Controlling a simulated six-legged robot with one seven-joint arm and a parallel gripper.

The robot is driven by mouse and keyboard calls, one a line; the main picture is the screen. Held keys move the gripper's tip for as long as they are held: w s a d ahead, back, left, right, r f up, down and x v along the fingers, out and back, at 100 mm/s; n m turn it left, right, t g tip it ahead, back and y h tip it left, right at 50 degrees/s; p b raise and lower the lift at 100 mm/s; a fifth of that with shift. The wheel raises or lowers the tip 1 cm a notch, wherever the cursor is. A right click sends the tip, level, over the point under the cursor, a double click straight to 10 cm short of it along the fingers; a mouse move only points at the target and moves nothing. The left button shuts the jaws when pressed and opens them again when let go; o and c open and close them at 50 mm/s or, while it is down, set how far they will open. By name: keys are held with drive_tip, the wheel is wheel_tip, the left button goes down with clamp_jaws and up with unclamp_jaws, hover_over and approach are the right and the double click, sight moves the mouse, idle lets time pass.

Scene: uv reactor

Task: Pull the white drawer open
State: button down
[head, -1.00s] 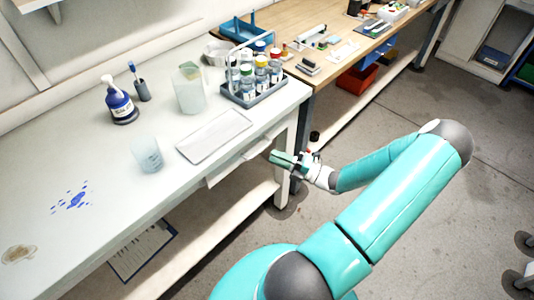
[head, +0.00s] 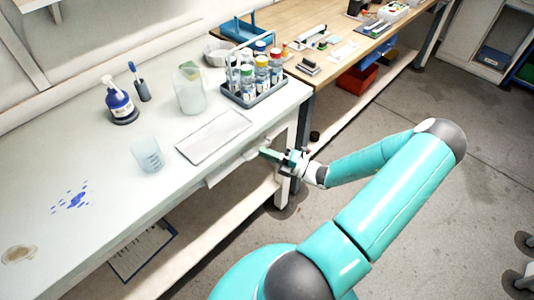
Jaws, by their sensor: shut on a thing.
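The white drawer (head: 222,172) is set under the front edge of the white table, and its front shows as a pale panel below the tabletop. My gripper (head: 268,154) is at the right part of the drawer front, shut with its green fingers at the drawer's edge. What lies between the fingertips, probably the handle, is too small to make out and partly hidden by the fingers. The drawer looks shut or nearly so; its inside does not show.
On the white table (head: 60,150) stand a tray (head: 214,136), a clear beaker (head: 147,154), a jug (head: 189,90), a blue bottle (head: 120,102) and a rack of bottles (head: 258,95). A lower shelf (head: 215,230) lies below. The floor (head: 430,210) to the right is open.

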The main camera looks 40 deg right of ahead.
drive_tip(key=shift+s, duration=0.1)
drive_tip(key=s, duration=2.4)
drive_tip(key=shift+d, duration=0.35)
drive_tip(key=shift+w, duration=0.1)
drive_tip(key=c, duration=1.5)
unclamp_jaws()
drive_tip(key=v, duration=1.4)
drive_tip(key=shift+w, duration=0.1)
